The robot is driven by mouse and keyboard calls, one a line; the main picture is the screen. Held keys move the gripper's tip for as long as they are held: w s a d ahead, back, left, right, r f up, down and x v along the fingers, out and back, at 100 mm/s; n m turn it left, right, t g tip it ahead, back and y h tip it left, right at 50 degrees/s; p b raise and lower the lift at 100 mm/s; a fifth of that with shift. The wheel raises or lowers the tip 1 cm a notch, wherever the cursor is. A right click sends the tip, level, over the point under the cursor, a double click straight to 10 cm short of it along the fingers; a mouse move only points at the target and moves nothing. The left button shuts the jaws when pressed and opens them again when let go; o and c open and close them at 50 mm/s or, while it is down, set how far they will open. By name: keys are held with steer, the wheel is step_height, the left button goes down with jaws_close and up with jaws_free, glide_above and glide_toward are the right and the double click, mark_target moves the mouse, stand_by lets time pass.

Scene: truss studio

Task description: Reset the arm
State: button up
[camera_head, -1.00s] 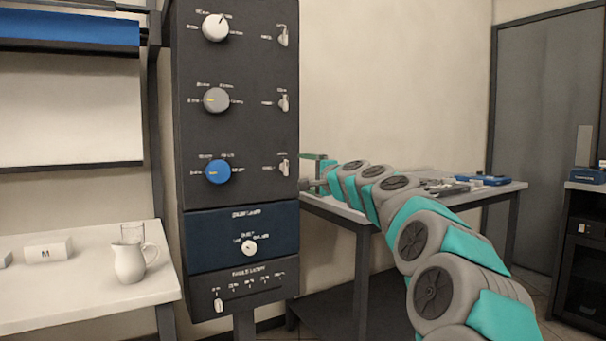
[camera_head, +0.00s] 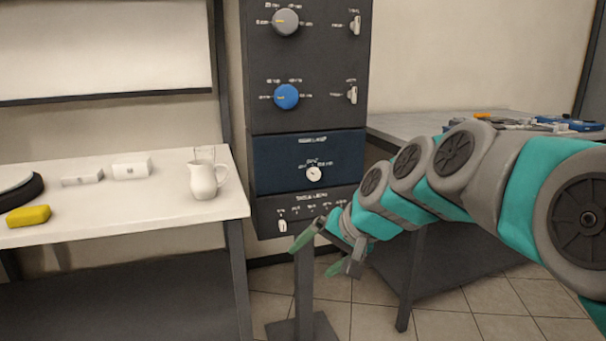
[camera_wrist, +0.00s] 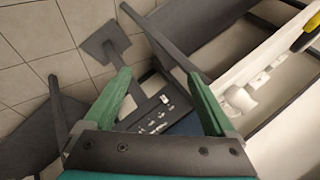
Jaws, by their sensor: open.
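My arm (camera_head: 455,165) reaches in from the right of the head view, bent downward at its end. My gripper (camera_head: 322,254) is open and empty, with its green fingers spread apart in front of the lower part of the control panel. In the wrist view my gripper (camera_wrist: 159,76) points down toward the panel's stand and the floor, with nothing between the fingers.
The dark control panel (camera_head: 305,95) with knobs stands behind my gripper. A white table (camera_head: 120,210) at left holds a white pitcher (camera_head: 203,181), small white blocks and a yellow sponge-like block (camera_head: 28,215). A grey table (camera_head: 420,124) with tools stands behind my arm. Tiled floor (camera_head: 470,305) is open.

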steer(key=s+d+f+n+g+h, duration=0.1)
steer(key=s+d+f, duration=0.3)
steer(key=s, duration=0.6)
steer(key=s+d+f+n+g+h, duration=0.1)
steer(key=s+d+f+g+h, duration=0.2)
steer(key=s+f, duration=0.4)
steer(key=s+d+f+n+g+h, duration=0.1)
steer(key=s+d+f+g, duration=0.2)
steer(key=s, duration=1)
step_height(320, 180, down, 2)
steer(key=shift+s+d+f+h, duration=0.15)
steer(key=shift+s+d+h, duration=0.2)
steer(key=shift+d, duration=0.85)
steer(key=shift+w, duration=0.1)
